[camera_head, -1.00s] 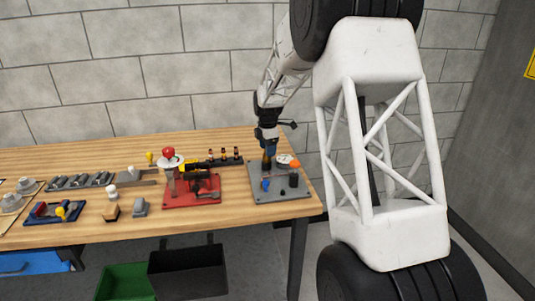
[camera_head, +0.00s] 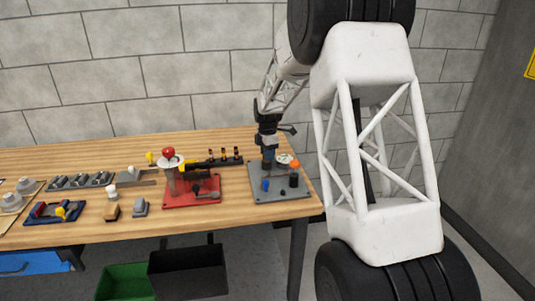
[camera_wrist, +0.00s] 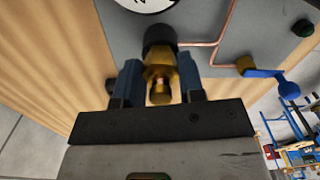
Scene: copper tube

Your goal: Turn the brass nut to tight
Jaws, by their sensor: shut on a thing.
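The brass nut (camera_wrist: 160,72) shows in the wrist view between the two blue fingers of my gripper (camera_wrist: 159,80), which are shut on it. A black round part (camera_wrist: 160,36) sits at the far end of the nut. A thin copper tube (camera_wrist: 221,35) runs over the grey plate (camera_wrist: 205,15) beside it. In the head view, my gripper (camera_head: 268,160) points down at the back left of the grey plate (camera_head: 310,192), and the nut is hidden there.
A blue-handled valve (camera_wrist: 268,76) on a brass fitting is to the right in the wrist view. A white dial (camera_head: 284,158) and an orange-topped black cylinder (camera_head: 294,175) stand close to my gripper. A red-based fixture (camera_head: 192,195) is to the left on the wooden table (camera_head: 150,228).

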